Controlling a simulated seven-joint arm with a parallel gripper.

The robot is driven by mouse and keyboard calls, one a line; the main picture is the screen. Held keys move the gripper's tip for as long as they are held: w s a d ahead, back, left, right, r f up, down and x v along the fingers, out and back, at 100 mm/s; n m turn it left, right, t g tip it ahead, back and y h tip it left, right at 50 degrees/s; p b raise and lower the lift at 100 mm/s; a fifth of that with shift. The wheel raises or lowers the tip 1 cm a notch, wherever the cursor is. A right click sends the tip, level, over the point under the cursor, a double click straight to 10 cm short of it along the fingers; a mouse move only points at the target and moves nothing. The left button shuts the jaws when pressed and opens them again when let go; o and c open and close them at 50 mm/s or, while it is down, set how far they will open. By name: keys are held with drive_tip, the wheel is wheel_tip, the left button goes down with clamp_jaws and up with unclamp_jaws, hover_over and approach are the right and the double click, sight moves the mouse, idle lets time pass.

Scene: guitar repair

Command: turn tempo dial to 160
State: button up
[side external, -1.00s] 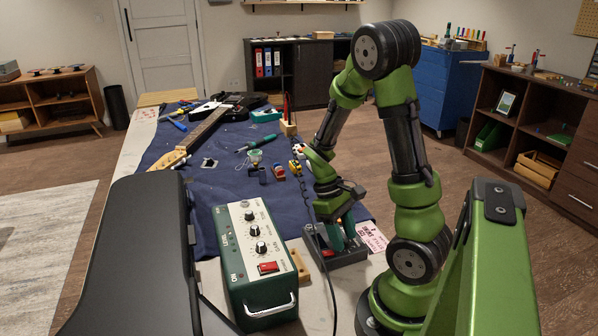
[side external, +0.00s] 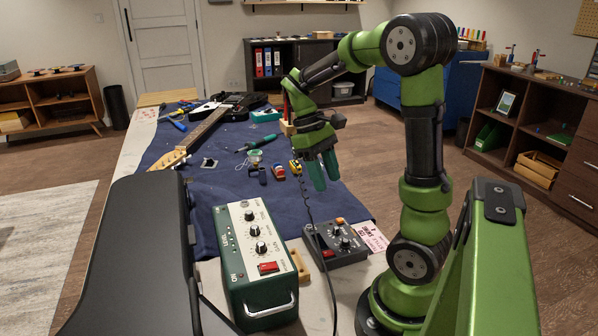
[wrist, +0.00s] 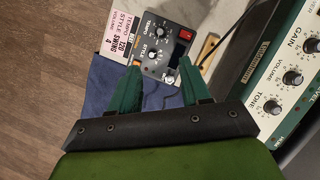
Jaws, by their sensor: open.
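A small dark control box (side external: 338,243) with several knobs stands on the table's near right part, and it also shows at the top of the wrist view (wrist: 178,52). Its lettering includes a tempo label, but the dial's setting is too small to read. My gripper (side external: 327,178) is above and behind the box in the side view, pointing down, with its green fingers apart and empty. In the wrist view the fingertips (wrist: 159,68) are at the box's lower edge in the picture, apart from it in height as the side view shows.
A pink-and-white card (wrist: 123,31) beside the box reads tempo 120, style swing, volume 4. A green amplifier (side external: 257,255) with knobs stands left of the box. A guitar (side external: 208,125) and small tools lie on blue cloth.

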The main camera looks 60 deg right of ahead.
drive_tip(key=shift+v, duration=0.85)
drive_tip(key=n+h, duration=0.1)
drive_tip(key=n, duration=0.2)
approach(344, 240)
drive_tip(key=x, duration=0.8)
drive_tip(key=shift+c, duration=0.3)
clamp_jaws()
